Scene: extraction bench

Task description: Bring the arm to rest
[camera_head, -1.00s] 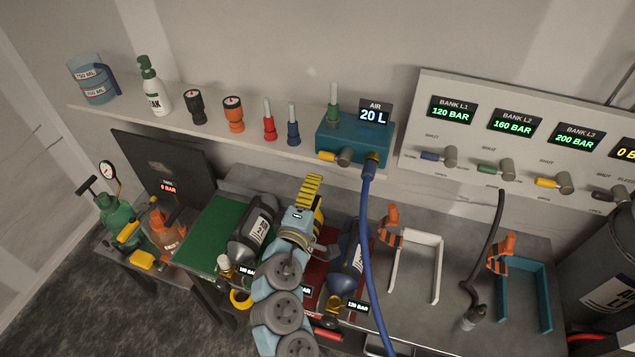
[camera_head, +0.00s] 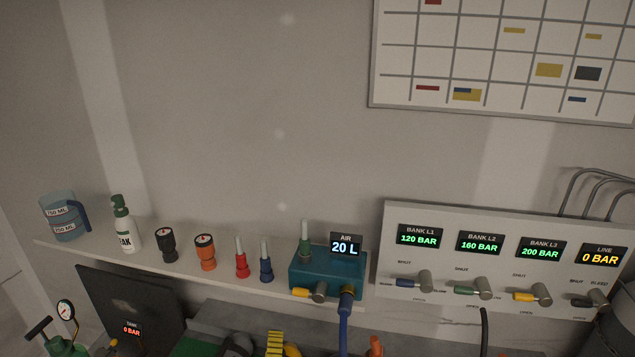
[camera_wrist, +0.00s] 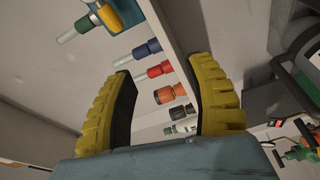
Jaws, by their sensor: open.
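My gripper (camera_wrist: 165,105) shows in the wrist view with its two yellow ribbed fingers spread apart and nothing between them touching either finger. Beyond the fingers, the shelf with its small items shows in the background. In the head view only a yellow ribbed part of my gripper (camera_head: 274,343) shows at the bottom edge, below the shelf. The rest of my arm is out of that view.
A valve panel (camera_head: 440,248) is at right. The bench is mostly below the picture.

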